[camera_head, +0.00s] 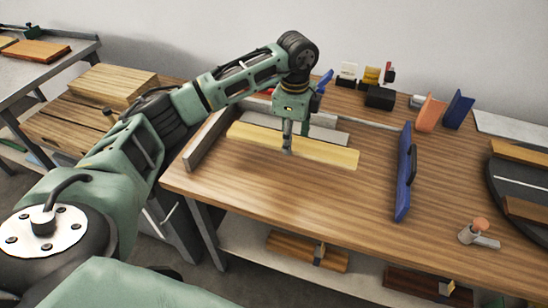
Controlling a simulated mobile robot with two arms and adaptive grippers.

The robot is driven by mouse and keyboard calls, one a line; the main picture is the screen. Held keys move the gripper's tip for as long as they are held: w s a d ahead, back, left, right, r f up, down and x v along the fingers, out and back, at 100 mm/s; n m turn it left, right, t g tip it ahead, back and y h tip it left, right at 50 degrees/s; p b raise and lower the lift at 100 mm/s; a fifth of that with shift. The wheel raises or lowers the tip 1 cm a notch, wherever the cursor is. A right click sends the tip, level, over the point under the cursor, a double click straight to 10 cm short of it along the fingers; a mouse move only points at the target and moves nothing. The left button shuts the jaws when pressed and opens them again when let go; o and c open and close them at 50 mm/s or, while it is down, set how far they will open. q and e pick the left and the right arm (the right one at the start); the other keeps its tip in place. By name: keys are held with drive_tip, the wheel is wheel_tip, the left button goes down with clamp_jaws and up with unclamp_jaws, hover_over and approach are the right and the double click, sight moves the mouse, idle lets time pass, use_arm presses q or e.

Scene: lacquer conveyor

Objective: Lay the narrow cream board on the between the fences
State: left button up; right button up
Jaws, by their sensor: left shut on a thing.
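The narrow cream board (325,153) is long and pale yellow, over the left part of the wooden worktable. My left gripper (287,145) points down and is shut on it near the middle of its length. Whether the board touches the table or hangs just above it is hard to tell. A grey fence (205,142) stands just left of the board. A blue fence (404,175) with a dark handle stands to the right, apart from the board's right end. A pale grey strip (330,136) shows behind the board, partly hidden by my gripper. My right gripper is not in view.
Small blocks and holders (375,95) stand at the table's back edge, with an orange piece (430,113) and a blue piece (458,111) beside them. A round dark plate (520,185) carries boards at right. A small grey clamp-like item (479,235) sits near the front. The front middle is clear.

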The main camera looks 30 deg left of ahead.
use_arm(q)
hover_over(271, 169)
drive_tip(key=f, duration=0.2)
drive_tip(key=shift+w+d+f+p, duration=0.2)
drive_tip(key=shift+w+f+p, duration=0.05)
drive_tip(key=shift+f+p, duration=0.15)
drive_tip(key=shift+s+a+f, duration=0.15)
drive_tip(key=shift+s+f, duration=0.15)
drive_tip(key=shift+f, duration=0.05)
wheel_tip(271, 169, down, 3)
drive_tip(key=shift+f+p, duration=0.2)
drive_tip(key=shift+p, duration=0.25)
drive_tip(key=shift+f, duration=0.2)
drive_tip(key=shift+f, duration=0.2)
drive_tip(key=o, duration=1.3)
drive_tip(key=shift+r, duration=0.1)
